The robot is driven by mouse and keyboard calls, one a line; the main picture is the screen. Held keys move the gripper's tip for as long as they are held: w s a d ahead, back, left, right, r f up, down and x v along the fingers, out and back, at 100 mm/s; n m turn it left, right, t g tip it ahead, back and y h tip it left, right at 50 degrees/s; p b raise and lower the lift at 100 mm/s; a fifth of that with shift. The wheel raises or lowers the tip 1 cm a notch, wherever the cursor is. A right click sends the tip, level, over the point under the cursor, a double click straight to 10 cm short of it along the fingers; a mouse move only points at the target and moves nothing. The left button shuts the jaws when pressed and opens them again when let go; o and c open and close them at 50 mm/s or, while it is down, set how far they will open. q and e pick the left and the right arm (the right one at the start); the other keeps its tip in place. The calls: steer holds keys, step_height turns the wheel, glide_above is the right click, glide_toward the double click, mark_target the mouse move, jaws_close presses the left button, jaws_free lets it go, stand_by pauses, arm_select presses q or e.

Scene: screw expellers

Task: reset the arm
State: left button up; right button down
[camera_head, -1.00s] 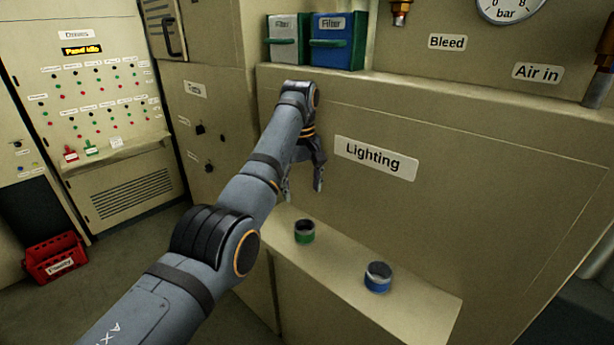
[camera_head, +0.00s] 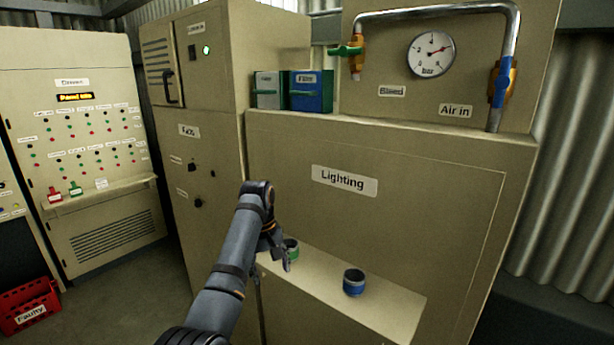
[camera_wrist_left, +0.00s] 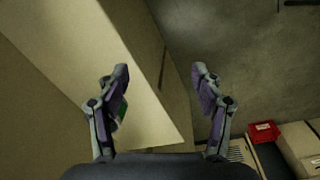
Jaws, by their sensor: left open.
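My left arm comes in from the bottom of the head view. Its gripper (camera_head: 279,262) points down in front of the Lighting cabinet (camera_head: 400,185), close to the low ledge (camera_head: 385,299). In the left wrist view the two fingers (camera_wrist_left: 160,88) stand wide apart with nothing between them. A green-banded cup (camera_head: 291,247) stands on the ledge, partly hidden by the gripper. A sliver of green also shows behind the left finger in the wrist view (camera_wrist_left: 121,110). A blue-banded cup (camera_head: 353,283) stands further right on the ledge. My right gripper is not in view.
A white-fronted box (camera_head: 268,90) and a blue filter box (camera_head: 310,92) stand on the cabinet top. A pressure gauge (camera_head: 431,55) and bent pipe are at the back. A control panel (camera_head: 85,150) stands left. A red Faulty crate (camera_head: 30,305) sits on the floor.

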arm_select(q)
steer(key=s+a+f+m+t, duration=0.1)
steer(key=s+a+f, duration=0.5)
steer(key=s+f, duration=0.35)
steer(key=s+a+f+m+t, duration=0.1)
steer(key=s+a+f, duration=0.6)
steer(key=f, duration=0.4)
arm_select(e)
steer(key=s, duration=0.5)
arm_select(q)
steer(key=s+a+r+m+t+y, duration=0.15)
steer(key=s+m, duration=0.35)
steer(key=s, duration=1.4)
step_height(320, 180, down, 32)
steer(key=s+a+g+b, duration=0.2)
steer(key=a+b, duration=0.1)
steer(key=b, duration=0.4)
steer(key=s+a+f+b, duration=0.1)
steer(key=s+f+b, duration=0.5)
steer(key=s+f, duration=1.3)
step_height(320, 180, down, 4)
steer(key=shift+s+f+n+g, duration=0.15)
steer(key=shift+f+n+g, duration=0.1)
steer(key=shift+n+g, duration=0.2)
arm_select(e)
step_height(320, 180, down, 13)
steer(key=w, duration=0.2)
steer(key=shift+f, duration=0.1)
